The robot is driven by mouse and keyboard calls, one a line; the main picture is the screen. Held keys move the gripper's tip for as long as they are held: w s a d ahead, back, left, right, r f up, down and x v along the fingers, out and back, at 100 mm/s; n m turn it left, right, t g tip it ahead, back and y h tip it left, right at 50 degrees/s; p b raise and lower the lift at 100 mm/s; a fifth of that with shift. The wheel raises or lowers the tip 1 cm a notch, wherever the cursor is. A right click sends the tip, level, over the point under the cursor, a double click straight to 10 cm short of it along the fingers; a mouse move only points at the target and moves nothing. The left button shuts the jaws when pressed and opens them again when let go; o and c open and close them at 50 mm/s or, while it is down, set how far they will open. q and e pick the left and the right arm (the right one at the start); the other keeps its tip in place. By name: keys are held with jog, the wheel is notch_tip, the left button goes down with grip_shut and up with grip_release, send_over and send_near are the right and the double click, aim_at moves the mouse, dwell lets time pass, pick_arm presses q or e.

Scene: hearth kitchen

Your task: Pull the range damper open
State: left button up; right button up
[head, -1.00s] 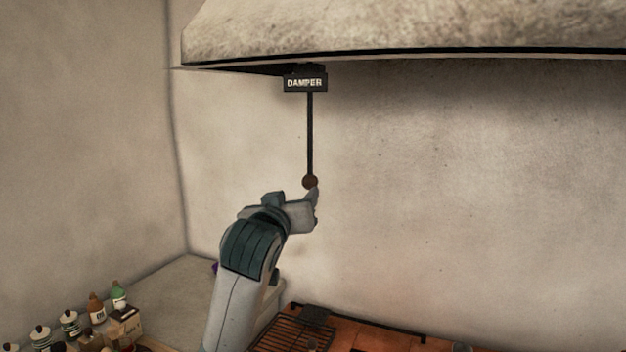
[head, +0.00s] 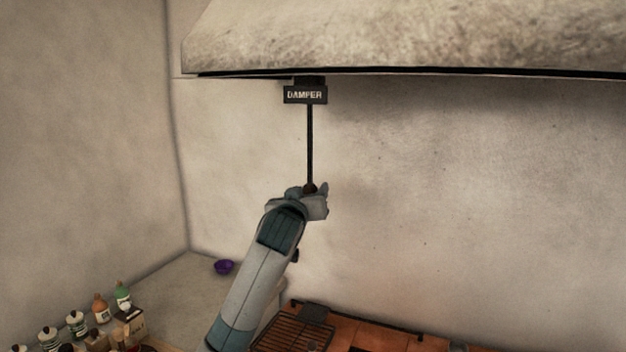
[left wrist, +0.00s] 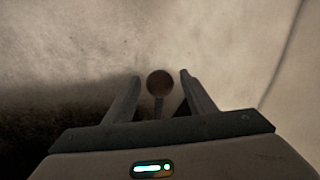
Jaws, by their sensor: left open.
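The damper is a thin black rod (head: 310,140) hanging from a black plate marked DAMPER (head: 305,95) under the hood. A round brown knob (head: 310,187) is at its lower end, partly hidden by my left gripper (head: 315,190) in the head view. In the left wrist view the knob (left wrist: 160,83) shows between the two fingertips, with a gap on each side. My left gripper (left wrist: 159,76) is open around the knob and not closed on it. My right gripper is not in view.
The hood (head: 400,40) overhangs the rod. Below are an orange tiled range top (head: 370,335) with a dark grate (head: 290,335), several bottles and jars (head: 77,324) at lower left, and a purple bowl (head: 224,267). The wall right of the rod is clear.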

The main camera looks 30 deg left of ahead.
pick_arm(q)
jog(key=shift+p+x, duration=0.85)
jog(key=shift+x, duration=1.5)
